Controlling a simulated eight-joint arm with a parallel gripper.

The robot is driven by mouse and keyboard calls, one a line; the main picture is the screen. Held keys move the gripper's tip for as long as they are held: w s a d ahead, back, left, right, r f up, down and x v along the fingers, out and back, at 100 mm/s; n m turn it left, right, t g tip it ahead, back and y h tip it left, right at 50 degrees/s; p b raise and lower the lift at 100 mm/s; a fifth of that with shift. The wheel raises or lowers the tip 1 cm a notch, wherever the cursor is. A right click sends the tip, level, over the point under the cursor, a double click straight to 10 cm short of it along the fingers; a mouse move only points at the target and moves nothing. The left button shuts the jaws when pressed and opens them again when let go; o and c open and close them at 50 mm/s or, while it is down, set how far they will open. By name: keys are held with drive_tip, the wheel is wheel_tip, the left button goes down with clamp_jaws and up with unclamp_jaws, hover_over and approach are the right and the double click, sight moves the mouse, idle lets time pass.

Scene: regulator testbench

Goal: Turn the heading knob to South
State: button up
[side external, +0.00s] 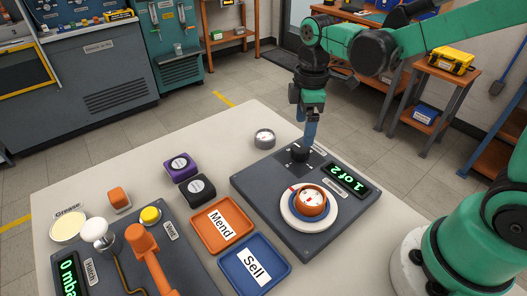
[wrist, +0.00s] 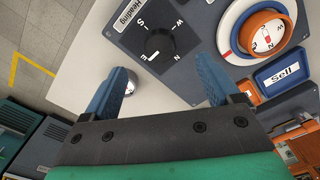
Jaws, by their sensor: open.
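The black heading knob (wrist: 160,44) sits on a dark grey panel marked "Heading" in the wrist view. Letters ring it, with S at its upper left and W at its upper right. A pale mark shows at its lower left by the E; I cannot tell surely where the pointer aims. The knob also shows in the side view (side external: 299,153), just below my fingers. My gripper (side external: 310,138) points down beside and over the knob. In the wrist view my gripper (wrist: 161,66) is open, its blue fingers wide apart with nothing between them.
An orange-ringed compass (side external: 312,198) on a white and blue base and a "1 of 2" display (side external: 351,183) share the testbench. The Mend tray (side external: 205,238) and Sell tray (side external: 236,277) lie beside it. A round silver gauge (side external: 264,137) stands near the knob.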

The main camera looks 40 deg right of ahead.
sight(301, 148)
drive_tip(key=shift+f, duration=2.85)
clamp_jaws()
